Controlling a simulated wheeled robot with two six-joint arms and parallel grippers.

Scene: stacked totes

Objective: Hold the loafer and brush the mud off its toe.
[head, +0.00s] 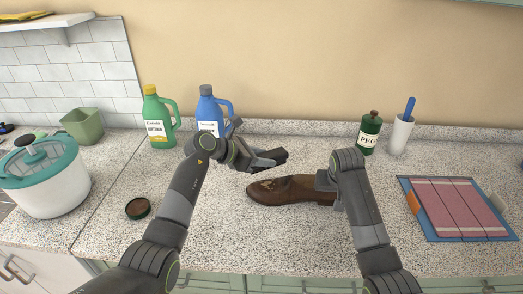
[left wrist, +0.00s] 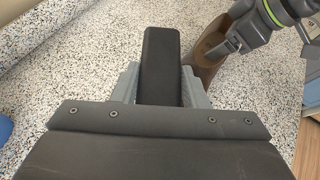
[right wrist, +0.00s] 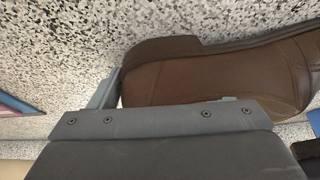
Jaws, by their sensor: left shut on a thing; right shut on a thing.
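The brown loafer (head: 285,190) lies on the speckled counter, its toe to the left. Light tan mud (head: 267,184) marks the top of the toe. My right gripper (head: 332,184) is shut on the loafer's heel end; the brown shoe (right wrist: 200,75) fills much of the right wrist view. My left gripper (head: 262,158) is shut on a dark, block-shaped brush (left wrist: 161,65), held above and behind the toe, apart from the shoe in the head view. The brush's bristles are hidden. The loafer (left wrist: 208,62) also shows beyond the brush in the left wrist view.
A green bottle (head: 158,120) and blue bottle (head: 208,110) stand at the back wall. A round dark tin (head: 138,208) lies left of the loafer. A salad spinner (head: 45,180) stands far left.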

